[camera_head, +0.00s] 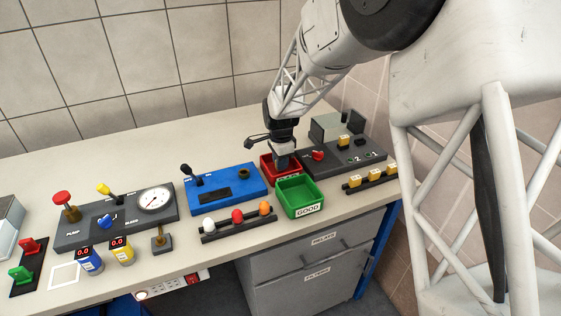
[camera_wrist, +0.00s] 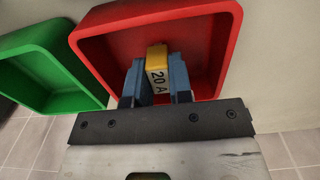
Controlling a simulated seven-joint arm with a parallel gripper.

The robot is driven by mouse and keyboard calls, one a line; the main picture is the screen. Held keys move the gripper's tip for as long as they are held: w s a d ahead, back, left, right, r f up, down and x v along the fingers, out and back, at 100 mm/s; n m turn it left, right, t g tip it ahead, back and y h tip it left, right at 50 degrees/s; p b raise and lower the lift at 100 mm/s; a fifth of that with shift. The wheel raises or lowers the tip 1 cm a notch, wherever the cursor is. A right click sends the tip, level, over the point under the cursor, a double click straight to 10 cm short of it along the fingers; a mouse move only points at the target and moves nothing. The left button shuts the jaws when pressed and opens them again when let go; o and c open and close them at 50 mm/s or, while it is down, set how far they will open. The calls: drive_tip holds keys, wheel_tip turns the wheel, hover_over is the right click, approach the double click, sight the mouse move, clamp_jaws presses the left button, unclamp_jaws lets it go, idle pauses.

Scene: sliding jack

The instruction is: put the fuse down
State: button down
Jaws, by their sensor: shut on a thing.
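A yellow fuse (camera_wrist: 156,59) with "20 A" printed on it shows in the wrist view, between the two blue fingers of my gripper (camera_wrist: 157,80). My gripper is shut on the fuse. The fuse and fingertips are over or inside the opening of the red tray (camera_wrist: 225,45); I cannot tell whether the fuse touches its floor. In the head view my gripper (camera_head: 282,160) points down at the red tray (camera_head: 266,166), and the fuse is hidden there.
A green tray (camera_head: 300,197) labelled "GOOD" stands next to the red one. A dark panel (camera_head: 345,155) with a red knob is to the right, and a rack of yellow fuses (camera_head: 371,180) is in front of it. A blue box (camera_head: 222,188) with a lever lies left.

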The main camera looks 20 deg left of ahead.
drive_tip(key=shift+f, duration=0.15)
drive_tip(key=c, duration=1)
unclamp_jaws()
wheel_tip(320, 180, up, 12)
drive_tip(key=shift+r, duration=0.1)
idle(0.7)
drive_tip(key=shift+d, duration=0.1)
